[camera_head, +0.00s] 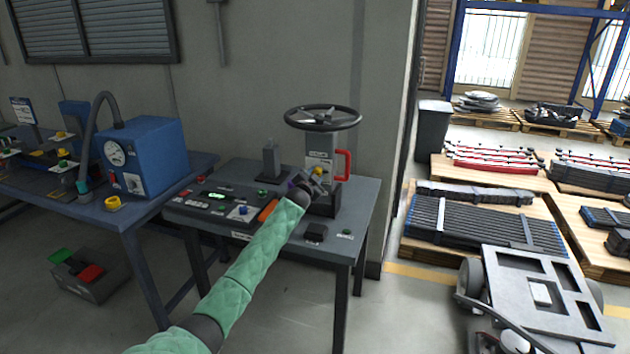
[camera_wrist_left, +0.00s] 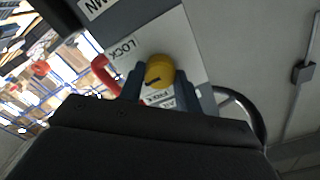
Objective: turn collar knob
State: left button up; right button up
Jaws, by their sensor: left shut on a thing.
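The collar knob is a round yellow knob with a dark mark, in the left wrist view (camera_wrist_left: 160,72), on a light plate with the word LOCK beside it. In the head view the knob (camera_head: 316,166) shows small on the front of the grey column. My left gripper (camera_head: 316,180) reaches it from the front left, its arm in a green sleeve. In the left wrist view the two dark fingers (camera_wrist_left: 160,84) are shut on the knob, one on each side. My right gripper is in neither view.
A black handwheel (camera_head: 323,118) tops the column, and a red handle (camera_head: 345,164) stands out on its right. The grey table (camera_head: 352,212) also carries a button panel (camera_head: 217,204). A blue box with a gauge (camera_head: 150,155) stands on the left table.

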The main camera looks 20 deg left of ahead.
pick_arm(q)
jog(key=shift+d+f+m+b, duration=0.1)
jog(key=shift+m+b, duration=0.55)
jog(key=shift+m, duration=4.15)
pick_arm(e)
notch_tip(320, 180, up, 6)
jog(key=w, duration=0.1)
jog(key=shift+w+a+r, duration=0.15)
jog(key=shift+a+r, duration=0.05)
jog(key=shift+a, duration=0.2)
pick_arm(q)
jog(key=o, duration=1)
jog(key=shift+c, duration=0.2)
jog(key=shift+s, duration=0.15)
